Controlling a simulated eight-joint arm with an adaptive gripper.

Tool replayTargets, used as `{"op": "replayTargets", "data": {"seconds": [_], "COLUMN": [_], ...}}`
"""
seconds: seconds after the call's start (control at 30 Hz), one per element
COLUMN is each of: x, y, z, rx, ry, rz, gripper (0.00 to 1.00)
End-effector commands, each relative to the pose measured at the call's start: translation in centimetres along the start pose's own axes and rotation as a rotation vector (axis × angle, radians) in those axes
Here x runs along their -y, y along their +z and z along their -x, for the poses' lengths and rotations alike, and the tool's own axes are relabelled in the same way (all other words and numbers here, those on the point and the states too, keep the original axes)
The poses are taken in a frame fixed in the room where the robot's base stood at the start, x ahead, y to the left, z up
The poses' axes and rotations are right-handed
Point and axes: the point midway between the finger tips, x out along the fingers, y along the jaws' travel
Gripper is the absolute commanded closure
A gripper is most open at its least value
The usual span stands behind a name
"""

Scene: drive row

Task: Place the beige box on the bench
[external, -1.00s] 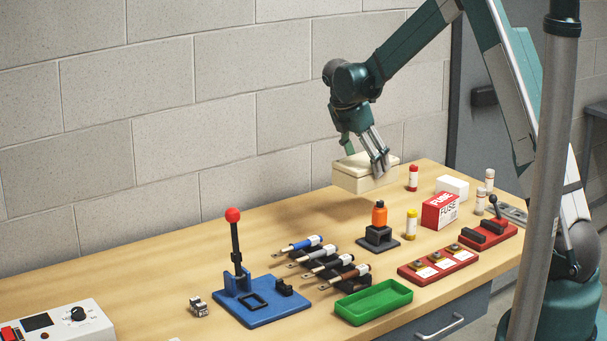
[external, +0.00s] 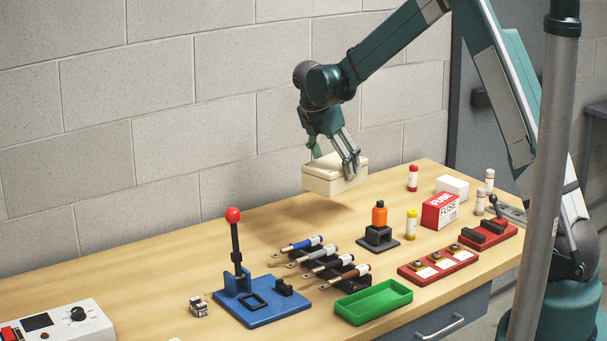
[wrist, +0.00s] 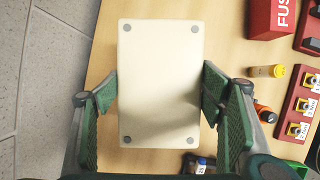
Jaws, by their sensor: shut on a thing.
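The beige box (external: 333,178) is held by my gripper (external: 336,160) above the back of the wooden bench (external: 240,246), near the wall. In the external view one set of fingers lies over its near side. In the wrist view the box (wrist: 160,84) fills the middle, with a round dot at each corner. My gripper's green-padded fingers (wrist: 160,95) stand at its left and right sides. A shadow lies on the bench below the box, which looks clear of the surface.
The bench back left of the blue lever base (external: 262,303) is bare. The block wall (external: 150,150) is close behind.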

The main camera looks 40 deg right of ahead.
Motion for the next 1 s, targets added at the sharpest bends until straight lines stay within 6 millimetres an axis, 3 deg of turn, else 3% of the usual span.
{"op": "replayTargets", "data": {"seconds": [0.2, 0.5, 0.8, 1.0], "x": [-4.0, -8.3, -11.7, -13.0], "y": [-6.1, -14.7, -23.9, -29.0], "z": [2.6, 6.2, 10.0, 12.2], "rx": [0.0, -0.001, 0.0, 0.001], "ry": [0.046, 0.106, 0.166, 0.198], "rz": [0.109, 0.256, 0.402, 0.48], "gripper": [0.5, 0.5, 0.5, 0.5]}}
